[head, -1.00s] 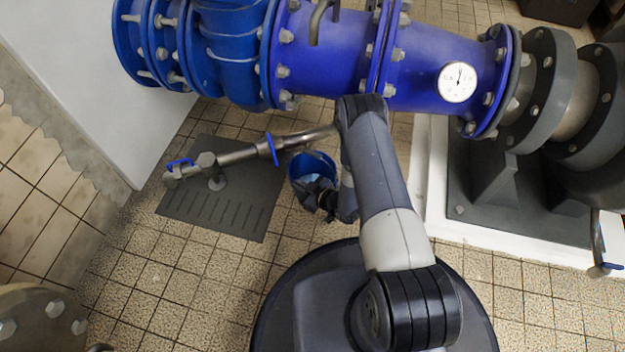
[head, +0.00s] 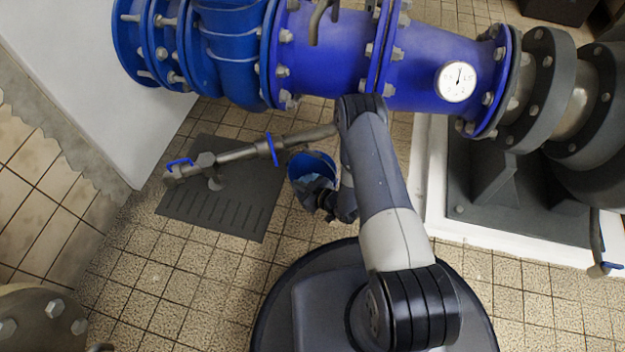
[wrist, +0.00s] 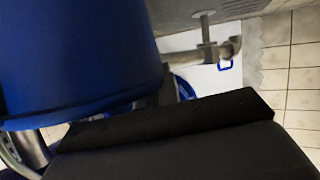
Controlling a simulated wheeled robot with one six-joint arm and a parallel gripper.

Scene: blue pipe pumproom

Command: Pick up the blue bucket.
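The blue bucket (head: 312,160) stands on the tiled floor below the large blue pipe in the head view. My gripper (head: 318,190) is at its near side, with dark finger parts overlapping the opening. In the wrist view the bucket (wrist: 75,60) fills the upper left, very close. A dark part of my gripper (wrist: 170,122) crosses the picture just below the bucket's edge. I cannot tell whether the fingers touch the bucket wall or have closed on it; the gap between them is hidden.
A metal pipe with blue handles (head: 240,154) runs over a dark floor grate (head: 220,215) left of the bucket. The big blue pipe (head: 325,55) spans above. A white-edged plinth (head: 480,238) stands at the right.

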